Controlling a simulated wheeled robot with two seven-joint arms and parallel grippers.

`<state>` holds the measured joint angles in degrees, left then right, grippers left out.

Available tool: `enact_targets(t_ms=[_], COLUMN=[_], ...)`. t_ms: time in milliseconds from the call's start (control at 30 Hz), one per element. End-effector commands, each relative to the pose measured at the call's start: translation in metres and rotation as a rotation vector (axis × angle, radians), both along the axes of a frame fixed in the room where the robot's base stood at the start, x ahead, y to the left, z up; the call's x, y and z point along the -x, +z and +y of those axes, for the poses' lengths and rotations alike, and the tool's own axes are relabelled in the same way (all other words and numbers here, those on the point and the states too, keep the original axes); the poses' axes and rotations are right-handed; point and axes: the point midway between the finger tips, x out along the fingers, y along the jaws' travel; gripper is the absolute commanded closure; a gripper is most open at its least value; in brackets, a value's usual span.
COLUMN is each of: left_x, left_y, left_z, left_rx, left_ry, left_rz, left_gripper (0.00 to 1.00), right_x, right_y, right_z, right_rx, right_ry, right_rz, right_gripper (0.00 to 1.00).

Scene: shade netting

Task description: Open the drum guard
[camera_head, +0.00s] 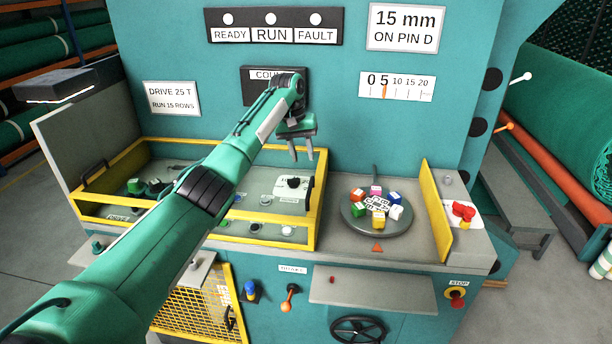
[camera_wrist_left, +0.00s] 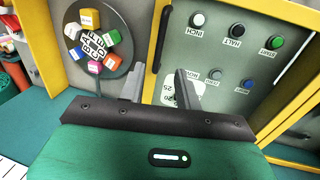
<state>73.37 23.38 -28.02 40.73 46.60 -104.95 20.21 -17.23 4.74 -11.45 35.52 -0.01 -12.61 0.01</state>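A yellow-framed mesh guard (camera_head: 190,312) stands low on the machine's front at the left, with a dark handle near its right edge; it looks shut. A second yellow frame (camera_head: 318,205) surrounds the control panel on the desk. No label I can read says which is the drum guard. My left gripper (camera_head: 301,154) hangs above the desk, between the control panel and the round dial, well above and right of the mesh guard. Its fingers are apart and empty, as the left wrist view (camera_wrist_left: 160,88) also shows. My left arm hides part of the panel.
The round dial (camera_head: 352,222) with coloured blocks stands on the desk, left of an upright yellow plate (camera_head: 436,205). Below are a blue knob (camera_head: 250,291), an orange lever (camera_head: 289,297), a shelf (camera_head: 372,291), a handwheel (camera_head: 358,330) and a red stop button (camera_head: 457,293).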

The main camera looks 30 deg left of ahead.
Motion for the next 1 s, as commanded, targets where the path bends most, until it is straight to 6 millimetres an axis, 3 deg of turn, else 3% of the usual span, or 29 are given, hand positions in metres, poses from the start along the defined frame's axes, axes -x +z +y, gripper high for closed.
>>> enact_targets(t_ms=[133,300,1000], left_x=[0.001,0.002,0.002], left_y=[0.023,0.036,0.038], left_z=[0.005,0.007,0.007], left_rx=[0.001,0.001,0.000], left_ry=[0.000,0.000,0.000], left_rz=[-0.002,0.000,0.001], left_gripper=[0.66,0.66,0.66], right_x=[0.000,0.000,-0.006], right_y=[-0.010,-0.012,-0.012], right_z=[0.000,0.000,0.005], right_rx=[0.000,0.000,-0.006], right_ry=[0.000,0.000,-0.001], right_rz=[0.000,0.000,-0.007], right_gripper=[0.59,0.59,0.59])
